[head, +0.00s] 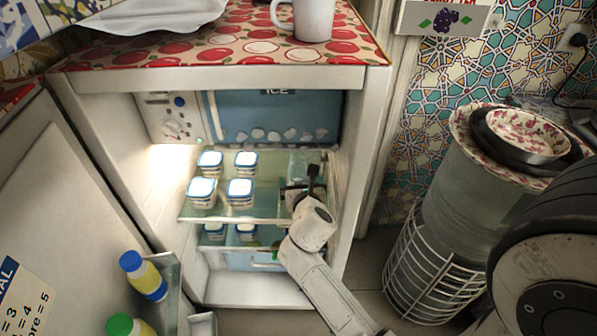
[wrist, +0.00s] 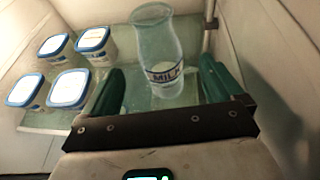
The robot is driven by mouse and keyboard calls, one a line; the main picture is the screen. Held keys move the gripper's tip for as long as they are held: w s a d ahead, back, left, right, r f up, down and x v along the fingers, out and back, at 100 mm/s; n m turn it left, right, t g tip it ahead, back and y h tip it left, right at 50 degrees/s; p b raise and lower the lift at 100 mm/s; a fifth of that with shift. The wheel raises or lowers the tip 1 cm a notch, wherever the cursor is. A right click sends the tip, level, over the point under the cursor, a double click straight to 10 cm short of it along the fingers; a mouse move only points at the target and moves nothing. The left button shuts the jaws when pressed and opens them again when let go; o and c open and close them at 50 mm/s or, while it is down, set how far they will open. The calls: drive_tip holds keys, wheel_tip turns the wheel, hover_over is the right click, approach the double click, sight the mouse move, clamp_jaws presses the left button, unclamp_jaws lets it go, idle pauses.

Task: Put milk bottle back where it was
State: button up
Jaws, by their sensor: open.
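The clear glass milk bottle (wrist: 155,40) stands upright on the glass fridge shelf (wrist: 68,118), with a "MILK" label on its lower part. My gripper (wrist: 163,82) is open in the wrist view. Its two green finger pads show on either side of the bottle's lower part, with gaps visible on both sides. In the head view my gripper (head: 302,186) reaches into the right side of the open fridge, at the height of the upper shelf (head: 228,215). The bottle is hard to make out there behind my gripper.
Several white tubs with blue-rimmed lids (head: 240,190) stand left of my gripper on the shelf, with more on the shelf below. The fridge's right wall (head: 362,150) is close. The open door (head: 70,200) holds bottles at left.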

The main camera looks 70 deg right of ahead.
drive_tip(key=shift+v, duration=1.7)
drive_tip(key=shift+c, duration=0.2)
